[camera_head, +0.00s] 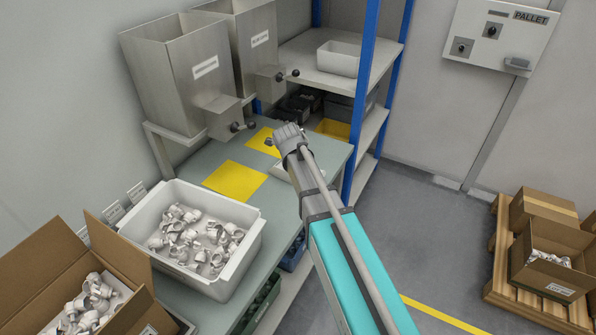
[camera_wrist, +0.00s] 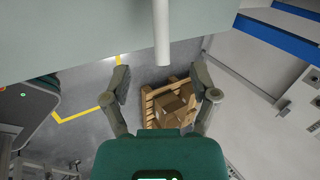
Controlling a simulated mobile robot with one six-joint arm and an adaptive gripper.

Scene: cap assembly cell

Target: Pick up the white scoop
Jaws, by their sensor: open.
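A white rod-like piece (camera_wrist: 162,35), which looks like the handle of the white scoop, sticks out past the edge of the grey-green table (camera_wrist: 100,30) in the wrist view. My gripper (camera_wrist: 162,73) is open, with its two fingers wide apart. The handle end lies ahead of the fingers, roughly centred between them, and no finger touches it. In the head view, a white object (camera_head: 282,172), probably the scoop, shows on the table beside my arm. My arm hides much of it, and the gripper cannot be made out there.
A white bin of caps (camera_head: 248,248) and an open carton (camera_head: 125,262) stand at the left. Steel hoppers (camera_head: 190,75) stand behind yellow mats (camera_head: 235,181). A blue-post shelf (camera_head: 366,80) rises beyond. A pallet with boxes (camera_head: 500,255) is on the floor right.

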